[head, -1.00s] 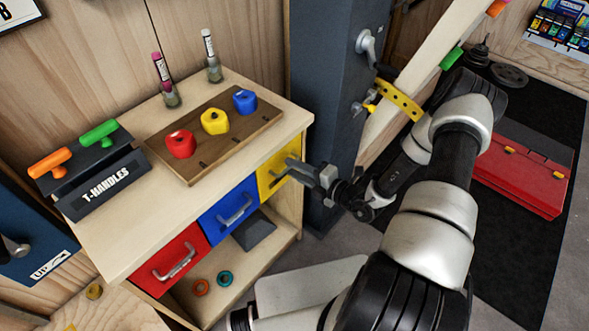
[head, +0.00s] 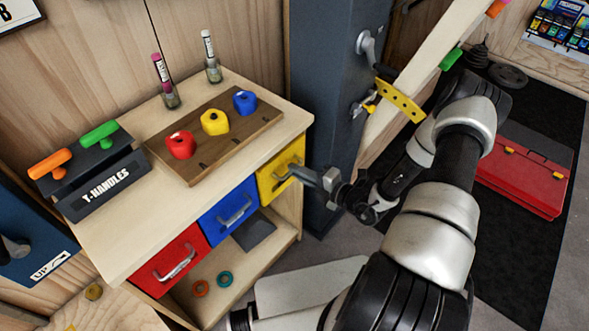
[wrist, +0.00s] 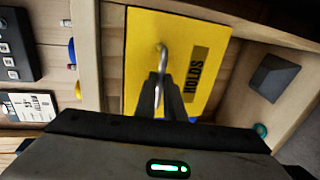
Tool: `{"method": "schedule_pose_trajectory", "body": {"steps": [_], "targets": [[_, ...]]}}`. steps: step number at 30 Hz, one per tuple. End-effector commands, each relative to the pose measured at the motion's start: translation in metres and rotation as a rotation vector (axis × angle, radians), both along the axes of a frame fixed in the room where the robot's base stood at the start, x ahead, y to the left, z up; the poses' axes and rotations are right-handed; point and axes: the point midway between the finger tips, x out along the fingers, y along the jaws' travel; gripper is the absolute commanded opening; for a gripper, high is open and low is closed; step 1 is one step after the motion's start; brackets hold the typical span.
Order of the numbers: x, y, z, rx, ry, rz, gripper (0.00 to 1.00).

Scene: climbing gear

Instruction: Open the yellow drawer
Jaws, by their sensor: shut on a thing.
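The yellow drawer (head: 274,184) is at the right end of a row of drawers in a wooden cabinet. Its front looks about flush with the cabinet; I cannot see a clear gap. In the wrist view the yellow front (wrist: 143,32) fills the upper middle, with a dark label reading "HOLDS" and a metal handle (wrist: 162,60). My gripper (head: 296,172) reaches in from the right at the drawer front. In the wrist view my gripper's fingers (wrist: 153,88) are closed on the handle, and they hide its lower part.
A blue drawer (head: 229,211) and a red drawer (head: 168,262) are to the left. A board (head: 215,140) with coloured holds and a T-handles rack (head: 105,185) stand on top. A dark post (head: 335,110) rises just behind the cabinet's right side. Grey floor lies in front.

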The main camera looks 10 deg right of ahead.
Motion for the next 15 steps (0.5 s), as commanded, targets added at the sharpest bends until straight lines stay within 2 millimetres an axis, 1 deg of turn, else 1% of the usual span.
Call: {"method": "schedule_pose_trajectory", "body": {"steps": [5,15], "targets": [[-0.028,-0.022,0.001,0.000,0.004,-0.006,0.00],[-0.100,-0.074,0.000,-0.001,0.002,-0.006,0.00]]}}
